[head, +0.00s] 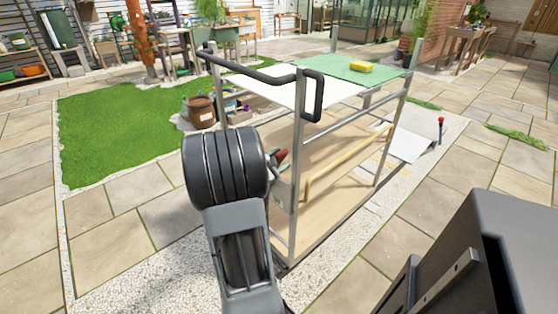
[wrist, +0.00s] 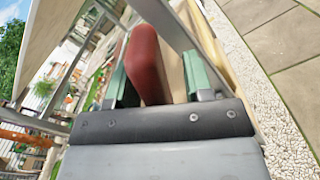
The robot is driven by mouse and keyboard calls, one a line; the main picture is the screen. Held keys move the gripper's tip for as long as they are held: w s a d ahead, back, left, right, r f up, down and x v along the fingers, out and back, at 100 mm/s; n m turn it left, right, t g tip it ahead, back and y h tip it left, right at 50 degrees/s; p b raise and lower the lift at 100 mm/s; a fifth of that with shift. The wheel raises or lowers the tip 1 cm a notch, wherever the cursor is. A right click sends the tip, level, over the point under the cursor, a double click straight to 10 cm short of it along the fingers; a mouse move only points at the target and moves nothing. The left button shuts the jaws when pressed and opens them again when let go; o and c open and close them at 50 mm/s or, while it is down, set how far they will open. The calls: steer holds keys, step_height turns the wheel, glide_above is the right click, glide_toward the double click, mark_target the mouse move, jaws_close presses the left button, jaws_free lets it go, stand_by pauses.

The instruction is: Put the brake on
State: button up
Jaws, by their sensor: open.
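The cart (head: 294,150) is a grey metal frame with a black push handle (head: 318,95). A red grip (head: 281,157), which looks like the brake lever, shows at the cart's near corner post, partly behind my wrist. In the wrist view my gripper (wrist: 160,65) is open, with a green-padded finger on each side of the red grip (wrist: 145,58). The grip lies between the fingers, nearer the left one; I cannot tell whether it touches. In the head view my wrist hides most of my gripper. The lever's base is hidden.
The cart's top carries a green mat (head: 350,70) with a yellow sponge (head: 376,66). A red-topped post (head: 440,124) stands beyond the cart, near a pale sloping plate (head: 409,146). Grass (head: 115,130) lies left; paving (head: 480,170) is open at right.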

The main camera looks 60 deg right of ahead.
steer(key=p+v, duration=0.1)
steer(key=v, duration=1.3)
steer(key=shift+d, duration=0.1)
